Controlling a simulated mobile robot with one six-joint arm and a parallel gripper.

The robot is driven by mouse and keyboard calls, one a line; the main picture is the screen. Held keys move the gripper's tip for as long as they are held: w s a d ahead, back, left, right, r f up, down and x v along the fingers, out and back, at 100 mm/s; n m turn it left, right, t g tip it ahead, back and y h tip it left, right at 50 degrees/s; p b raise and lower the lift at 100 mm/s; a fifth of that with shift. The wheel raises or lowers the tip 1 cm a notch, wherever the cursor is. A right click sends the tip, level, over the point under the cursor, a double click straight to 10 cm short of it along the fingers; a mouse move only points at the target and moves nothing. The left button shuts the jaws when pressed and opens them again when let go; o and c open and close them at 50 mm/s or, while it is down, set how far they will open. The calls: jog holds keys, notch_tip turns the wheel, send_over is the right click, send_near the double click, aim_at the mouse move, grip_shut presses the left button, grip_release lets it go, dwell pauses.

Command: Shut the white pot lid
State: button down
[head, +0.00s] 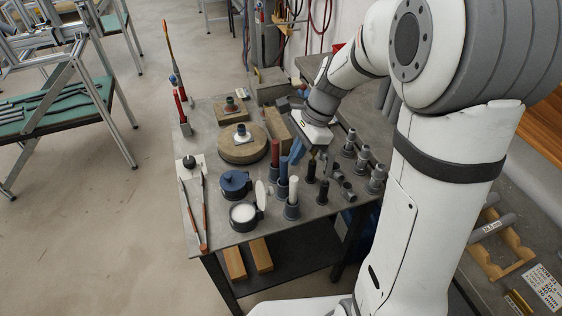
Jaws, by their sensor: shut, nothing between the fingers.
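The white pot (243,215) stands near the front of the grey table, a dark round pot with white contents showing. Its white lid (261,194) is open and stands roughly upright at the pot's right rim. My gripper (296,152) is above the table, to the right of and behind the lid, apart from it. It is shut and empty, and small in this view.
A blue pot (234,182) stands just behind the white pot. Red, blue and white sticks in holders (291,208) stand close right of the lid. Several grey holders (348,148) stand further right. A round wooden block (242,148) lies behind.

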jog(key=x, duration=1)
jog(key=shift+w+r+p, duration=0.1)
jog(key=shift+p, duration=0.35)
